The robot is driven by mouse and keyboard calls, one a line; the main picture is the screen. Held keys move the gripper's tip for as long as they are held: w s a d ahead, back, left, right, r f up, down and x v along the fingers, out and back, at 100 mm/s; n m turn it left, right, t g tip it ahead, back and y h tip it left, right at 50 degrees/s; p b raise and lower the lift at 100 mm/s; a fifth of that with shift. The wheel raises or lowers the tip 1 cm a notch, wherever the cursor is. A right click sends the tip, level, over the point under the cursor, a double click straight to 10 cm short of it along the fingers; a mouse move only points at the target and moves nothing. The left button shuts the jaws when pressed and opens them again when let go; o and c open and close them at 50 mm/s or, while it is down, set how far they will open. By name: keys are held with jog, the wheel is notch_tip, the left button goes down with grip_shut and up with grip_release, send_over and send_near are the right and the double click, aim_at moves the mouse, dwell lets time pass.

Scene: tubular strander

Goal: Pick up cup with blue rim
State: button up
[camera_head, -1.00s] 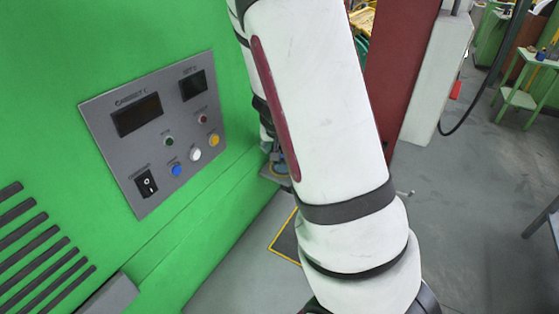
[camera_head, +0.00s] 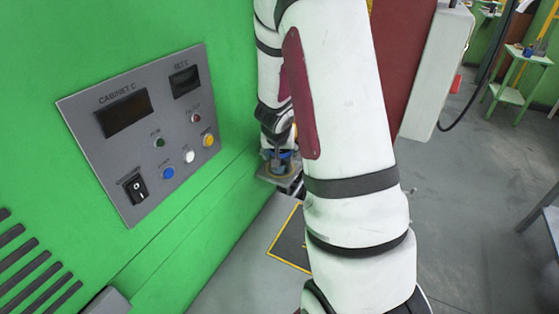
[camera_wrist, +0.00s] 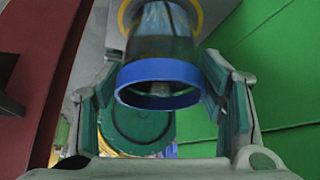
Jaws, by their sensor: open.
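The cup with the blue rim (camera_wrist: 160,82) shows large in the wrist view, its rim facing the camera and its clear, dark-looking body stretching away behind. My gripper (camera_wrist: 160,66) is open, with one finger on each side of the cup. A small gap seems to show on the left; on the right the finger is very close, and I cannot tell if it touches. In the head view, my gripper (camera_head: 277,151) is small and partly hidden by my arm. A bit of blue rim (camera_head: 287,154) shows there, above a small grey ledge (camera_head: 276,177).
A green cabinet wall (camera_head: 120,50) with a grey control panel (camera_head: 145,130) stands close on the left. A dark red column (camera_head: 402,65) is at the right. A dark green round object (camera_wrist: 138,122) lies beyond the rim. Open grey floor lies to the right.

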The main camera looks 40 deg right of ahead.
jog(key=shift+w+d+f, duration=0.2)
jog(key=shift+d+f, duration=0.05)
jog(key=shift+f, duration=0.25)
jog(key=c, duration=1.2)
jog(key=shift+o, duration=0.2)
jog(key=shift+r, duration=0.2)
